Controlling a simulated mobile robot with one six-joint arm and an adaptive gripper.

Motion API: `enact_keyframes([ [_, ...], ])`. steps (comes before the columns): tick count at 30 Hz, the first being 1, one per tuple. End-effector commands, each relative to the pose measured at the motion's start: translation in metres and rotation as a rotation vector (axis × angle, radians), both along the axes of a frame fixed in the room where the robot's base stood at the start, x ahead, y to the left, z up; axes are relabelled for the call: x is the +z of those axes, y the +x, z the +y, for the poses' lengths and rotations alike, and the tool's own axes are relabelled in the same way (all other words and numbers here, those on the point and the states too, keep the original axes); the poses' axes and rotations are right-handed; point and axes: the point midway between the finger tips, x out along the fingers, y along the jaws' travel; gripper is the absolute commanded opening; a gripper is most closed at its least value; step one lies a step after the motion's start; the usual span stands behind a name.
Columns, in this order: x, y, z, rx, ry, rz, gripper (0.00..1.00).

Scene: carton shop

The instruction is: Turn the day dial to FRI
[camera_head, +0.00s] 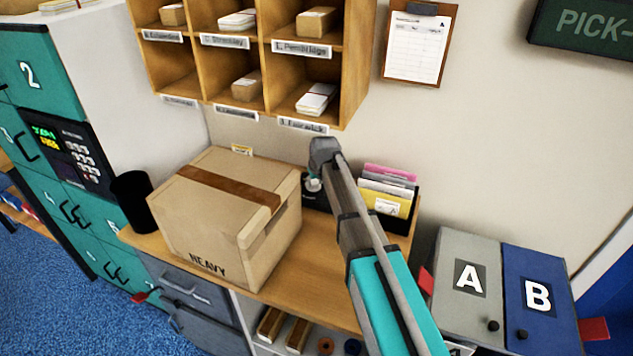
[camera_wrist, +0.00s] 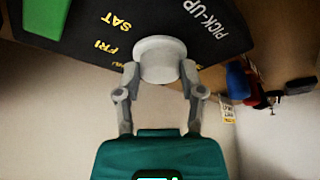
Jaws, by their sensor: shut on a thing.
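The day dial's white round knob (camera_wrist: 160,58) stands on a dark board (camera_wrist: 75,40) in the wrist view. Yellow labels FRI (camera_wrist: 105,48) and SAT (camera_wrist: 116,21) lie left of it, and white PICK-UP lettering lies to its right. Other day labels are partly hidden behind the knob and fingers. I cannot see a pointer, so the set day cannot be told. My gripper (camera_wrist: 160,74) is shut on the knob, one finger on each side. In the head view my gripper (camera_head: 314,184) is behind the carton's right edge, with the dial mostly hidden.
A large carton (camera_head: 215,215) marked HEAVY stands on the wooden counter, close left of my arm. A black cup (camera_head: 132,190) is at its left. A holder of colored papers (camera_head: 388,190) stands right of the arm. Pigeonholes (camera_head: 355,60) hang above.

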Motion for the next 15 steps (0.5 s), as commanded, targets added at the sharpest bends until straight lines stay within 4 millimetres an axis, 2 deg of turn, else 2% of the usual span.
enact_keyframes([
  [8, -0.0003, -0.0006, 0.0026, -0.052, -0.006, 0.001, 0.04],
  [15, -0.0003, -0.0006, 0.0041, -0.177, -0.005, 0.0, 0.04],
])
